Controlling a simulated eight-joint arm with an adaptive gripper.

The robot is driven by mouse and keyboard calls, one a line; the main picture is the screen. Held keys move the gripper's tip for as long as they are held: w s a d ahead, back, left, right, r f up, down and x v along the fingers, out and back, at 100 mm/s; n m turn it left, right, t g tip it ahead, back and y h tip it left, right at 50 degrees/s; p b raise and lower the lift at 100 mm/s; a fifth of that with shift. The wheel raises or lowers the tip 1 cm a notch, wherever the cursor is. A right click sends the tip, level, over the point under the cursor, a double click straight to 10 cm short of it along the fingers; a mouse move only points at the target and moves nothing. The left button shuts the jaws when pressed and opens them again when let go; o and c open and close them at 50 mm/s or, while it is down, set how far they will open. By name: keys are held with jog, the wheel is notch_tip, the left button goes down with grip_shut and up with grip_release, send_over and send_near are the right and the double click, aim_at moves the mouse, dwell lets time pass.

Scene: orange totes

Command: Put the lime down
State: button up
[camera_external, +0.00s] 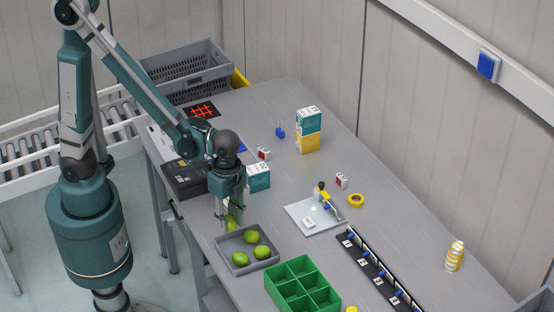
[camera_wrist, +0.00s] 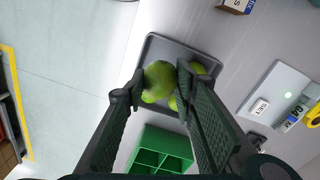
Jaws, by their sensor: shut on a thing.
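A green lime (camera_wrist: 160,77) is between the two fingers of my gripper (camera_wrist: 160,90) in the wrist view. In the external view my gripper (camera_external: 230,222) points down and the lime (camera_external: 232,223) shows between its fingertips, at the back left edge of a grey tray (camera_external: 226,255). Three other limes lie in that tray: one at the back (camera_external: 252,237), one at the right (camera_external: 262,252) and one at the front (camera_external: 240,259). The held lime hides part of the tray in the wrist view (camera_wrist: 151,47). I cannot tell whether the held lime touches anything below it.
A green divided box (camera_external: 303,287) stands in front of the tray. A white board (camera_external: 305,216) with a small fixture lies to the right. A teal-and-white carton (camera_external: 258,177) stands behind my gripper. A black strip of hooks (camera_external: 375,268) runs along the right. The table's middle is mostly clear.

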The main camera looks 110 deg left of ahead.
dwell(0.4)
jog(key=w+d+r+m+p, duration=0.1)
jog(key=w+d+r, duration=0.15)
jog(key=w, duration=0.55)
jog(key=w+d+r+p, duration=0.1)
jog(key=w+d+r, duration=0.15)
jog(key=w, duration=0.55)
notch_tip(320, 180, up, 3)
jog(key=m, duration=0.1)
send_over(302, 286)
jog(key=shift+w+p, duration=0.1)
jog(key=shift+p, duration=0.35)
jog(key=shift+f, duration=0.15)
jog(key=shift+f, duration=3.05)
jog(key=shift+f, duration=0.15)
jog(key=shift+f, duration=1.7)
jog(key=shift+f, duration=0.15)
